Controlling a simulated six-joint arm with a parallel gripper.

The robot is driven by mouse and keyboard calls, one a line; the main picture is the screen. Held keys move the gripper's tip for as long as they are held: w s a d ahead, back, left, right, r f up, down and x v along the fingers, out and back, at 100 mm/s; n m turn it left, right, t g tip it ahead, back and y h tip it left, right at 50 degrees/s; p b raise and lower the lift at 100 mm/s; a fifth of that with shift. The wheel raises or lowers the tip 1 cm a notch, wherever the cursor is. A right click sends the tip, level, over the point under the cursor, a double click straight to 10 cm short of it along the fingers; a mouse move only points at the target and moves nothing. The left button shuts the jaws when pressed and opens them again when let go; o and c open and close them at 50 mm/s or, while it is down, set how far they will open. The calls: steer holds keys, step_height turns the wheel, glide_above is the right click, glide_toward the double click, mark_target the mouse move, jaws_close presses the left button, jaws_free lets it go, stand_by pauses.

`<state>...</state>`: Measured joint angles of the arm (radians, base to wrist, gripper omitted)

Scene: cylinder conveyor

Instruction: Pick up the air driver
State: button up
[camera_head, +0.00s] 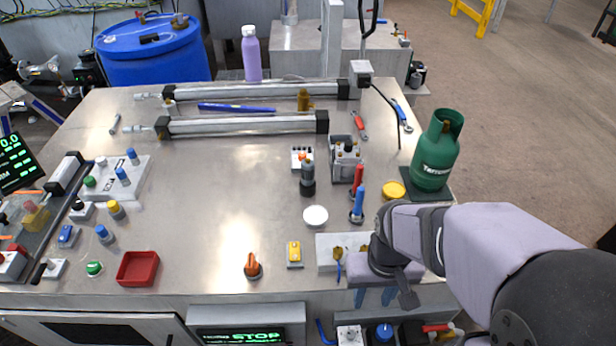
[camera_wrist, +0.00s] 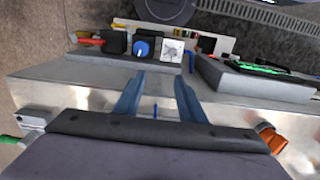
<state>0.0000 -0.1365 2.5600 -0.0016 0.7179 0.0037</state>
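My gripper (camera_head: 374,297) hangs over the table's front edge at the right in the head view, its two blue fingers pointing down. In the wrist view, my gripper (camera_wrist: 157,95) is open, with a clear gap and nothing held between the fingers. I cannot tell for sure which thing is the air driver. All three are apart from my gripper, farther back on the table.
A pale block (camera_head: 330,242) lies beside my gripper, partly hidden by my arm. A green gas bottle (camera_head: 437,152) stands at the right edge. A red tray (camera_head: 138,268) and an orange item (camera_head: 253,265) lie near the front. Two long cylinders (camera_head: 240,126) lie at the back. Mid-left table is clear.

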steer(key=shift+o, duration=0.7)
steer(key=shift+o, duration=0.6)
steer(key=w+a+r, duration=0.1)
steer(key=w+r, duration=0.1)
steer(key=w, duration=0.1)
steer(key=w+a+r+t+p, duration=0.1)
steer(key=w+r, duration=0.2)
steer(key=w+a+r+t+p, duration=0.1)
steer(key=w+r, duration=0.1)
steer(key=w, duration=0.1)
steer(key=shift+w+r, duration=0.15)
steer(key=shift+r, duration=0.2)
steer(key=t+b, duration=0.2)
steer(key=b, duration=0.1)
glide_toward(308, 165)
steer(key=x, duration=0.3)
steer(key=s+d+x, duration=0.1)
steer(key=x, duration=0.1)
steer(key=shift+w+f, duration=0.1)
steer(key=shift+f, duration=0.4)
steer(key=shift+w+a+r, duration=0.1)
steer(key=shift+w+a, duration=0.2)
steer(key=shift+w, duration=0.1)
steer(key=shift+a+p+x, duration=0.2)
steer(key=shift+p+x, duration=1.75)
steer(key=shift+x, duration=1.7)
steer(key=shift+w+r+t, duration=0.15)
steer(key=shift+t, duration=0.15)
jaws_close()
